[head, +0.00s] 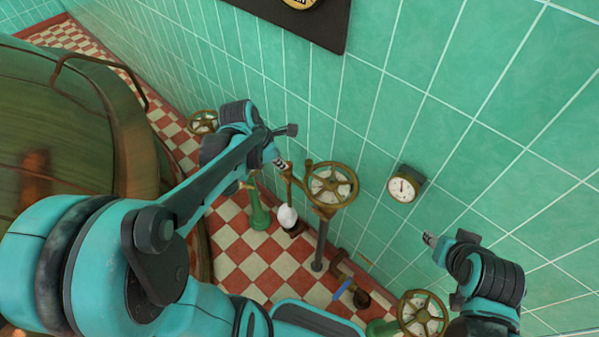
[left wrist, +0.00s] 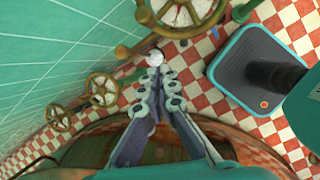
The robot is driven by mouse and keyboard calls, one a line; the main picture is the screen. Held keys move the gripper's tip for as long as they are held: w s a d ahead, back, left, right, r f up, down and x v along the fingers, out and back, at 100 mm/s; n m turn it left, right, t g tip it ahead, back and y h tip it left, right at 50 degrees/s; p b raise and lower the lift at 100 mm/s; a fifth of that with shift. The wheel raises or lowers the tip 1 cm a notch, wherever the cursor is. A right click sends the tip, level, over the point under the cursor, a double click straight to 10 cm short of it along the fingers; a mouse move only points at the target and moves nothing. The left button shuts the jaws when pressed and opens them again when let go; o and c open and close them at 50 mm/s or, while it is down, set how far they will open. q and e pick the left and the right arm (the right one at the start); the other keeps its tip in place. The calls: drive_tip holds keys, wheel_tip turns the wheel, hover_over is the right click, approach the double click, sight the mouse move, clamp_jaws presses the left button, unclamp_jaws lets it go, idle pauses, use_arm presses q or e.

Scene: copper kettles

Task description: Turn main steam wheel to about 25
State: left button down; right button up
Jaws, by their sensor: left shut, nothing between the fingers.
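A large brass spoked wheel (head: 331,185) stands on a post in front of the tiled wall; no label shows that it is the main steam wheel. A round white-faced gauge (head: 403,189) is on the wall to its right; its numbers are too small to read. My left gripper (head: 280,163) is shut and empty, just left of the wheel and apart from its rim. In the left wrist view, its fingertips (left wrist: 155,75) are together below the wheel (left wrist: 185,10). My right gripper (head: 430,240) is right of the wheel, below the gauge; its jaw opening is unclear.
A lever with a white knob (head: 287,217) stands left of the post. Smaller wheels are at the back (head: 203,122) and lower right (head: 423,314). A blue-handled valve (head: 344,290) is low by the wall. A large copper kettle (head: 70,130) fills the left.

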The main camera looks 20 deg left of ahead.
use_arm(q)
drive_tip(key=w+d+f+n+b, duration=0.3)
drive_tip(key=w+f+b, duration=0.2)
drive_tip(key=f, duration=0.4)
drive_tip(key=shift+w+d+f, duration=0.2)
drive_tip(key=shift+w+f, duration=0.1)
drive_tip(key=shift+w, duration=0.05)
drive_tip(key=shift+w+d+m, duration=0.2)
drive_tip(key=shift+w+m, duration=0.2)
drive_tip(key=shift+w, duration=0.35)
